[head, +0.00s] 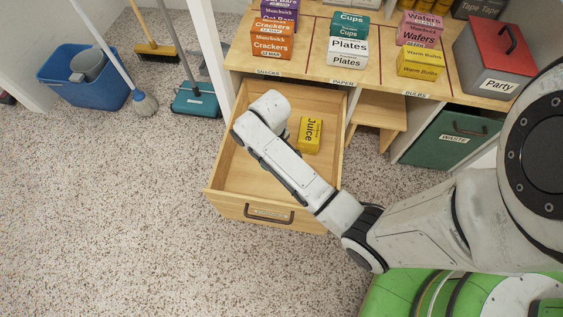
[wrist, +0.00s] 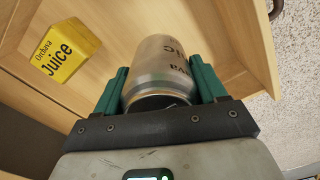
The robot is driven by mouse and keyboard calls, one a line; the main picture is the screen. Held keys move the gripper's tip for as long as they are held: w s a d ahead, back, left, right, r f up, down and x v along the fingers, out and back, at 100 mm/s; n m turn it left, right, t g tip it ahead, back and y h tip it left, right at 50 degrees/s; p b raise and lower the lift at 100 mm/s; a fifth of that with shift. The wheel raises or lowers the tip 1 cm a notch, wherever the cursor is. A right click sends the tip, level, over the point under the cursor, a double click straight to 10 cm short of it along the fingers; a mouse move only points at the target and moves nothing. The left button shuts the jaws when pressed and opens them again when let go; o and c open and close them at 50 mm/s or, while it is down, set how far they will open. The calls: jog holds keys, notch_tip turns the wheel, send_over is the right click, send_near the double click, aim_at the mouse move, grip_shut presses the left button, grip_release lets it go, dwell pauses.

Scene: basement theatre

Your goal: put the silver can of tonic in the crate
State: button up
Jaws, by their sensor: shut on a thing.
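The silver can of tonic (wrist: 163,62) shows in the wrist view, with part of its dark lettering, ending in "ic". My gripper (wrist: 158,78) is shut on it, one green finger on each side. The can is over or inside the open wooden drawer (head: 235,190); I cannot tell whether it touches the drawer floor. In the head view my arm reaches into the drawer and hides the can and the fingers. I see no thing that is clearly the crate.
A yellow Juice box (head: 311,134) lies in the drawer, also in the wrist view (wrist: 62,50). Above is a shelf (head: 310,65) of stacked boxes and a red Party box (head: 497,55). A green WASTE bin (head: 440,150) stands below.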

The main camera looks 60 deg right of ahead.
jog(key=f+b, duration=0.1)
jog(key=f, duration=0.2)
jog(key=s+d+f+b, duration=0.1)
jog(key=shift+f+b, duration=0.35)
jog(key=shift+f, duration=0.05)
notch_tip(320, 180, down, 9)
jog(key=b, duration=0.5)
jog(key=shift+f, duration=0.15)
jog(key=shift+f, duration=0.15)
jog(key=o, duration=1.3)
